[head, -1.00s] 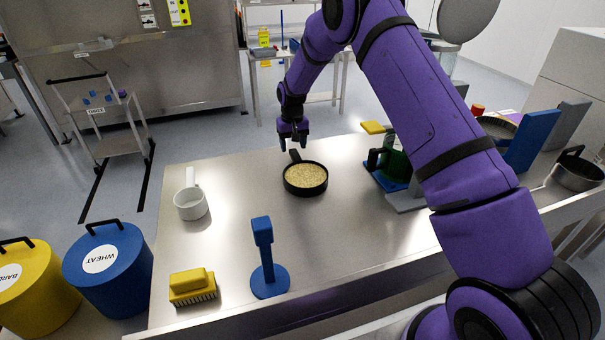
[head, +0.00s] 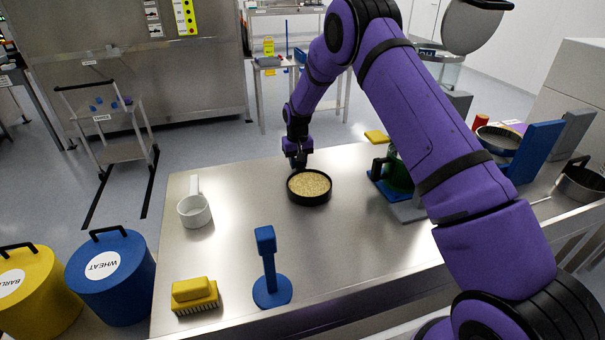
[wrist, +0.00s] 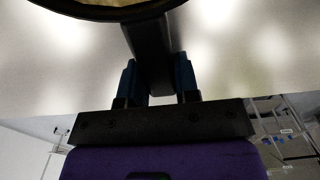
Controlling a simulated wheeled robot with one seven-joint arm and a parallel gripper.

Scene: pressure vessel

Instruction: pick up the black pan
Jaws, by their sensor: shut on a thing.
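The black pan (head: 309,200) sits upright on the steel table and holds a layer of pale grain. Its handle points away from me, towards the table's far edge. My gripper (head: 298,163) is at that handle, at the far side of the pan. In the wrist view, the two fingers of my gripper (wrist: 158,80) are on either side of the black handle (wrist: 148,42), shut on it. The pan's rim (wrist: 110,13) shows at the top of that view. In the head view my gripper hides most of the handle.
On the steel table (head: 350,248) stand a white pot (head: 194,212) at left, a yellow brush (head: 195,295) and a blue stand (head: 271,288) in front, and a dark green jug (head: 397,175) at right. The table around the pan is clear.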

